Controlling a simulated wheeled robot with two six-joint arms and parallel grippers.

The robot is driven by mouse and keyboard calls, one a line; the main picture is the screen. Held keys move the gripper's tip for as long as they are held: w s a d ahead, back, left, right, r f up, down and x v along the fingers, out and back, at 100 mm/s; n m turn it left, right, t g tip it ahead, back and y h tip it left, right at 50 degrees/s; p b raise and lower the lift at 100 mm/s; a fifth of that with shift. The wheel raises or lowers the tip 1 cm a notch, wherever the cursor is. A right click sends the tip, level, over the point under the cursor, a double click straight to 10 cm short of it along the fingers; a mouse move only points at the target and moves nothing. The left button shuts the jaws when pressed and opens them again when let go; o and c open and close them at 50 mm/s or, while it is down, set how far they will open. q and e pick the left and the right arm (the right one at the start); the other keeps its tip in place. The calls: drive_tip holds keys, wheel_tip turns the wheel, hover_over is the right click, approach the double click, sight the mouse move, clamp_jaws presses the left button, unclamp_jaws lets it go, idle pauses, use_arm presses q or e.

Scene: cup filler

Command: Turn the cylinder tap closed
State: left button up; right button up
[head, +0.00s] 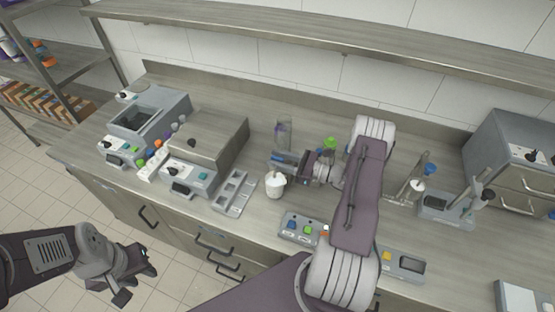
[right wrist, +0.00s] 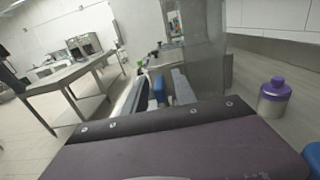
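A tall clear cylinder (head: 283,132) stands at the back middle of the counter in the head view. In the right wrist view it is a large see-through grey wall (right wrist: 200,55) just ahead. A blue tap handle (right wrist: 158,89) shows low in front of it, between the fingers of my right gripper (right wrist: 160,93). In the head view the right gripper (head: 284,162) points left, beside the cylinder's base. Its fingers are apart with the blue handle between them; contact is unclear. My left gripper (head: 138,276) is over the floor in front of the counter, open and empty.
A white cup (head: 275,184) stands in front of the right gripper. A green-topped item (head: 329,143) is close behind it. A button panel (head: 302,228) lies at the counter's front. Grey machines (head: 206,160) fill the left. A purple-lidded jar (right wrist: 275,92) shows in the wrist view.

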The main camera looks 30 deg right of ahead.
drive_tip(key=shift+s+d, duration=0.15)
drive_tip(key=shift+d, duration=0.05)
drive_tip(key=b+v, duration=0.2)
drive_tip(key=v, duration=0.6)
drive_tip(key=shift+s+d+b, duration=0.2)
drive_tip(key=shift+s+b, duration=0.05)
drive_tip(key=shift+b, duration=0.15)
